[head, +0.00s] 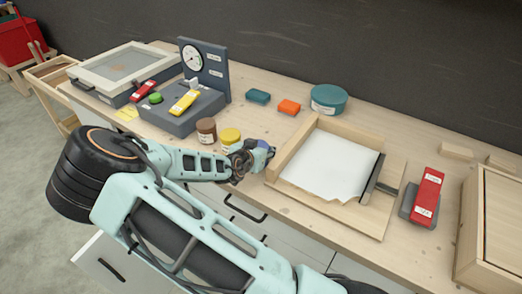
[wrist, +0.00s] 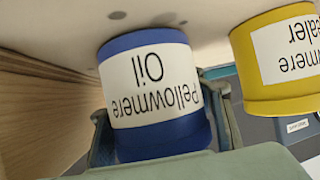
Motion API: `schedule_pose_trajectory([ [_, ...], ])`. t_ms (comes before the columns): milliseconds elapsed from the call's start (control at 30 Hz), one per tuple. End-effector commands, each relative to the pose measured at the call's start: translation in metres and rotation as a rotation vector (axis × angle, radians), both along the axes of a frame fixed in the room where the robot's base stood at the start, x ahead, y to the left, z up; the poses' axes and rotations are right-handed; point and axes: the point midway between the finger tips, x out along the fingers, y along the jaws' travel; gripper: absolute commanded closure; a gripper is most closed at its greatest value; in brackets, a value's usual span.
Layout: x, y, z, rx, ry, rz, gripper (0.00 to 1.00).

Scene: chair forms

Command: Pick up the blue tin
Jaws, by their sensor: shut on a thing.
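The blue tin (wrist: 152,95), with a white label reading "Pellowmere Oil", fills the middle of the wrist view. It appears upside down there. My gripper (wrist: 163,130) has a finger on each side of it and is shut on it. In the head view my gripper (head: 256,158) is at the front edge of the bench, left of the wooden tray, and only a small bluish bit of the tin (head: 262,145) shows. I cannot tell whether the tin touches the bench top.
A yellow tin (head: 230,138) stands close beside the blue tin, with a brown jar (head: 206,130) further left. The wooden tray (head: 292,147) with white paper is close on the right. A teal round tin (head: 329,98) and an orange block (head: 289,107) are behind.

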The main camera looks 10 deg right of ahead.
Motion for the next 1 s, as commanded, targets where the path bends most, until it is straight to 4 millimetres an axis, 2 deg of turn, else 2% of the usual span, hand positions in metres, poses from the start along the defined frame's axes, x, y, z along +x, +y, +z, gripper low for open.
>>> schedule_pose_trajectory([
  [167,0.001,0.000,0.012,0.001,-0.004,0.000,0.97],
  [333,-0.001,0.002,0.036,0.002,-0.003,0.002,0.97],
  [733,-0.047,0.024,0.095,0.002,-0.002,0.003,0.97],
  [1000,-0.083,0.041,0.110,-0.002,0.000,0.004,0.97],
])
